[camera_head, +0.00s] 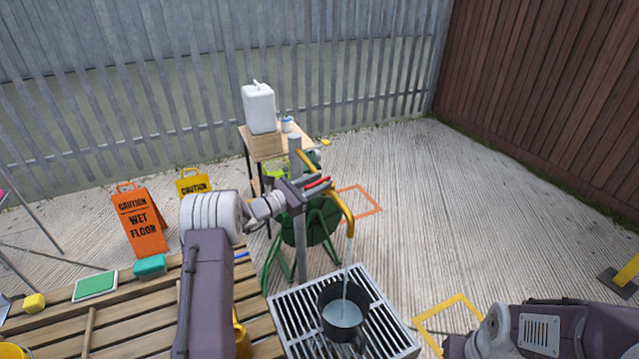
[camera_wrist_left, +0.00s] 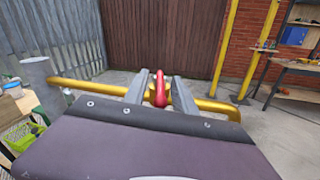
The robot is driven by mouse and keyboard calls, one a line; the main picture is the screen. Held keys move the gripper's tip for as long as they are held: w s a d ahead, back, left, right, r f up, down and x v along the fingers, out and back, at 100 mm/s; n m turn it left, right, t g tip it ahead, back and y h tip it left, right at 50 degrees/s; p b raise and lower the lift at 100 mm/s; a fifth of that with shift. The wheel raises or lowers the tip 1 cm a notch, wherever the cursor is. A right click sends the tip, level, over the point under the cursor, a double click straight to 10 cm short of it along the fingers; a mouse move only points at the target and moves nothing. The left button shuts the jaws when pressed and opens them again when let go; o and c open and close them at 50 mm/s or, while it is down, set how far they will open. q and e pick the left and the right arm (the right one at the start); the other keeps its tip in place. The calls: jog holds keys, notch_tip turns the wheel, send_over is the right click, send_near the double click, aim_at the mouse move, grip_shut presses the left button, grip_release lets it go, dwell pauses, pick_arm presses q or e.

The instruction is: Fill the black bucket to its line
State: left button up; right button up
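The black bucket (camera_head: 328,298) stands upright on a metal grate, with water (camera_head: 343,313) inside. I cannot make out its line. A stream of water (camera_head: 348,255) falls into it from the yellow spout (camera_head: 350,210). The tap's red lever (camera_head: 318,182) also shows in the left wrist view (camera_wrist_left: 160,88). My left gripper (camera_head: 305,186) is at the lever, its two fingers (camera_wrist_left: 160,90) either side of it with small gaps, so it looks open around it. My right arm shows at the lower right; its gripper is out of view.
The grate (camera_head: 388,325) sits beside a slatted wooden table (camera_head: 130,320) holding a green sponge (camera_head: 150,265). A grey post (camera_head: 300,245) carries the tap. A green hose reel (camera_head: 310,228) and a small table with a white canister (camera_head: 258,108) stand behind. Orange caution sign (camera_head: 140,220) at left.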

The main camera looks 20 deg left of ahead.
pick_arm(q)
jog(key=b+v, duration=0.1)
jog(key=v, duration=0.7)
jog(key=shift+s, duration=0.2)
jog(key=c, duration=0.3)
jog(key=shift+r+n, duration=0.25)
jog(key=shift+n, duration=0.15)
grip_shut()
jog(key=s+d+f+n+t+y+p, duration=0.15)
jog(key=s+n+p, duration=0.25)
jog(key=n, duration=0.6)
jog(key=s+d+n+t+y+p, duration=0.1)
jog(key=s+d+n+y+p, duration=0.3)
jog(key=n, duration=0.6)
jog(key=w+h+p, duration=0.1)
jog(key=w+p, duration=0.3)
jog(key=w, duration=0.7)
jog(key=shift+a+r+h, duration=0.3)
jog(key=shift+h, duration=0.05)
